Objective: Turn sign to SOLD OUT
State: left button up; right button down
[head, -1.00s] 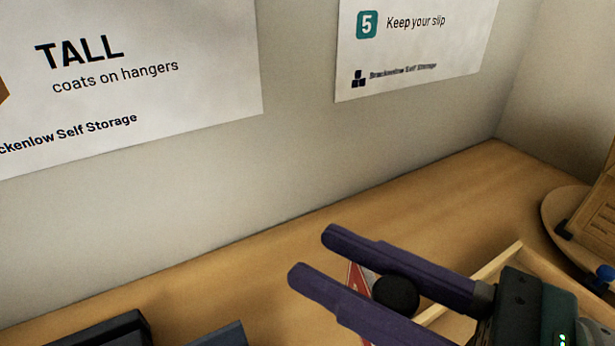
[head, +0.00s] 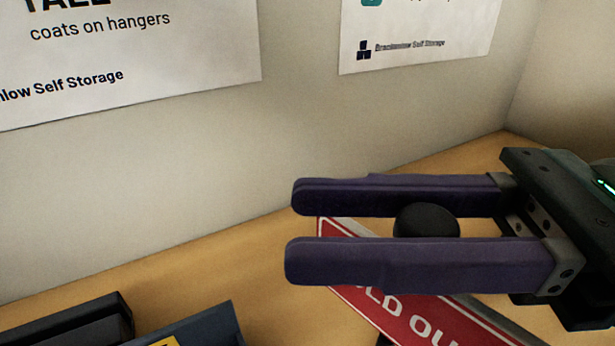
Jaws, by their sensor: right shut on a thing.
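The red sign (head: 400,318) shows at the bottom centre, tilted in the picture, with a white border line and white letters; "LD OU" is readable. My right gripper (head: 296,228) reaches in from the right over the sign, and its purple fingers cover the sign's upper part. It is shut on a round black knob (head: 427,220), which sits between the fingers. Where the knob joins the sign is hidden. The sign's lower end runs out of the picture. My left gripper is not in view.
A wooden counter (head: 270,285) runs along a pale wall with two posters (head: 150,55) (head: 415,40). Dark boxes or trays (head: 75,325) (head: 200,330) stand at the lower left. The counter between them and the sign is clear.

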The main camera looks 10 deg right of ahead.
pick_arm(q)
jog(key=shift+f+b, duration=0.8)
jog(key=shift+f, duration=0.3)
pick_arm(e)
jog(key=shift+s+n+g, duration=0.2)
jog(key=shift+n+g, duration=0.4)
jog(key=shift+g, duration=0.3)
jog(key=c, duration=0.6)
grip_release()
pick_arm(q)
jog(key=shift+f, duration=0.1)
